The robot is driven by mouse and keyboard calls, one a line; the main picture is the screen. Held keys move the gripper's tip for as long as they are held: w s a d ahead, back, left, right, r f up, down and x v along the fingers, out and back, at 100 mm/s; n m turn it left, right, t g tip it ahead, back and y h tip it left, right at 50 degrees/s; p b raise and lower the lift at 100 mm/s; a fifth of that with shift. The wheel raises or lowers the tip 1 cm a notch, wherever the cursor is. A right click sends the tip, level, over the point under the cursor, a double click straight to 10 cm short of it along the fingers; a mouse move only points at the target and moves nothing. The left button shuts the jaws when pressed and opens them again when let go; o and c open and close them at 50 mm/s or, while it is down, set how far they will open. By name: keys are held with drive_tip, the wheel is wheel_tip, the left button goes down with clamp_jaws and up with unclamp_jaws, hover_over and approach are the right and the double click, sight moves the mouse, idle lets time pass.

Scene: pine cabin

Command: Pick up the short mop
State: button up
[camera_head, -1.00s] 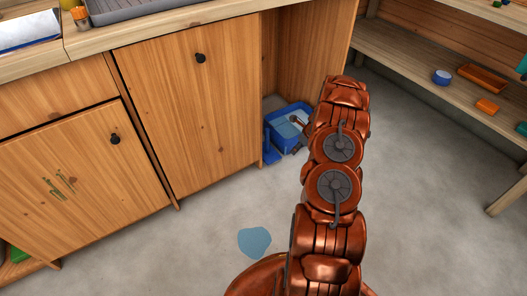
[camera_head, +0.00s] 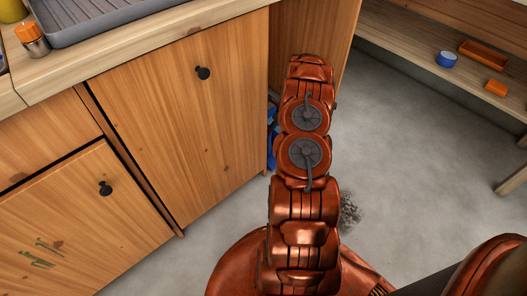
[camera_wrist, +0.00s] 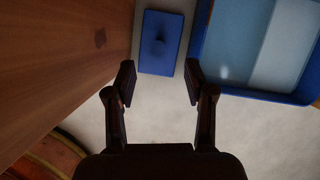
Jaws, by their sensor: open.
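The short mop (camera_wrist: 161,57) shows in the wrist view as a blue rectangular plate with a round blue knob or upright handle seen end-on from above. It lies on the grey floor, just beyond my gripper (camera_wrist: 159,82). My gripper is open and empty, its two dark fingers spread to either side of the mop's near edge, with the knob roughly centred ahead of the gap. I cannot tell the height between them. In the head view my arm hides the gripper and most of the mop; a blue sliver (camera_head: 270,156) shows beside the cabinet.
A blue tub (camera_wrist: 268,95) with pale blue inside stands close right of the mop. A wooden cabinet side (camera_wrist: 60,60) is close on the left. A dark speckled patch (camera_head: 349,212) lies on the floor. Open floor (camera_head: 420,180) extends right, towards a low shelf (camera_head: 430,65).

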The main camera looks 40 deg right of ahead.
sight(269, 146)
drive_tip(key=b+x, duration=0.2)
drive_tip(key=x, duration=0.4)
drive_tip(key=shift+s+a+f+b, duration=0.1)
drive_tip(key=shift+f+b, duration=0.2)
drive_tip(key=shift+w+a+f, duration=0.1)
drive_tip(key=shift+w+f, duration=0.2)
drive_tip(key=shift+f, duration=0.1)
clamp_jaws()
